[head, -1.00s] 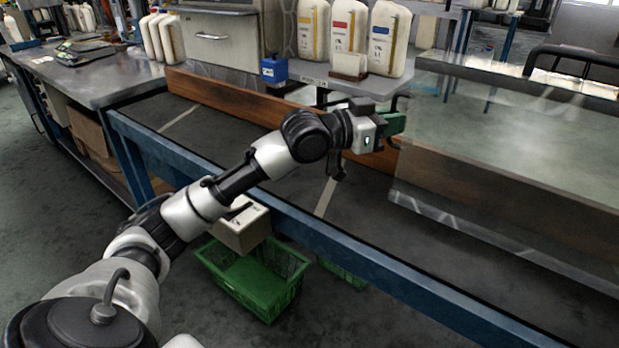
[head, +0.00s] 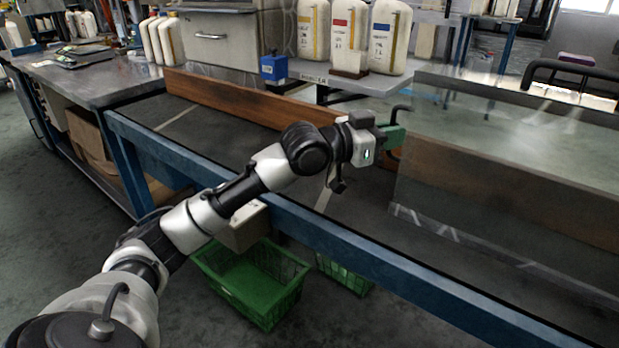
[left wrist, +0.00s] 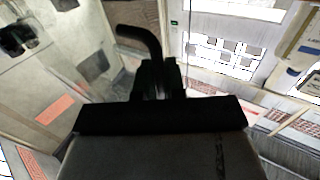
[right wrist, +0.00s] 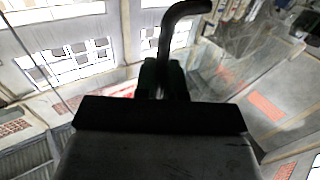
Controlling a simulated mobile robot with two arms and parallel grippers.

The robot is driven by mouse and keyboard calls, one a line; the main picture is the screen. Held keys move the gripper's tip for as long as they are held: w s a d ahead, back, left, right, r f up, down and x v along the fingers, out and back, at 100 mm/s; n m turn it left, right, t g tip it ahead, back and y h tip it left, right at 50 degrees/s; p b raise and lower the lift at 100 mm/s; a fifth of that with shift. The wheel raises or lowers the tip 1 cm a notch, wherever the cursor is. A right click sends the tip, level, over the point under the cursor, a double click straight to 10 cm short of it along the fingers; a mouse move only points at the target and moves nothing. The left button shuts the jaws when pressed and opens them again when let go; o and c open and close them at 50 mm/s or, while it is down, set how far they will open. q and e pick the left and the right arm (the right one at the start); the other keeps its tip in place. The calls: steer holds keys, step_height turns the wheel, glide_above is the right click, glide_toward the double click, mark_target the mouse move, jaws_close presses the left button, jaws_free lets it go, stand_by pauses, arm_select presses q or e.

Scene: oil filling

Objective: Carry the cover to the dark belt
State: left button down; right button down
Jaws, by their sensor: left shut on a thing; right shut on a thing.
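The cover (head: 480,118) is a large clear sheet-like piece at the right in the head view, over the dark belt (head: 360,198). Its clear lower edge (head: 470,240) shows above the belt. My left gripper (head: 392,136) is at the cover's left end, shut on a bent black handle, which also shows in the left wrist view (left wrist: 140,38). My right gripper shows only in the right wrist view (right wrist: 162,80), shut on a similar bent black handle (right wrist: 178,20). Whether the cover touches the belt is unclear.
A wooden board (head: 235,103) runs along the belt's back, and a blue rail (head: 330,232) along its front. White jugs (head: 390,38) and a blue container (head: 273,69) stand behind. Green crates (head: 255,285) sit on the floor. The belt's left part is clear.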

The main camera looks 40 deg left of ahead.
arm_select(q)
steer(key=shift+a+f+b, duration=0.15)
steer(key=shift+f+b, duration=0.15)
steer(key=shift+f, duration=0.2)
arm_select(e)
steer(key=shift+d+f, duration=0.15)
steer(key=shift+f, duration=0.3)
arm_select(q)
steer(key=c, duration=1.5)
jaws_free()
steer(key=shift+r, duration=0.15)
arm_select(e)
steer(key=c, duration=1.5)
jaws_free()
steer(key=shift+r, duration=0.15)
arm_select(q)
steer(key=shift+o, duration=1.4)
arm_select(e)
steer(key=shift+o, duration=1.4)
arm_select(q)
steer(key=shift+s, duration=0.1)
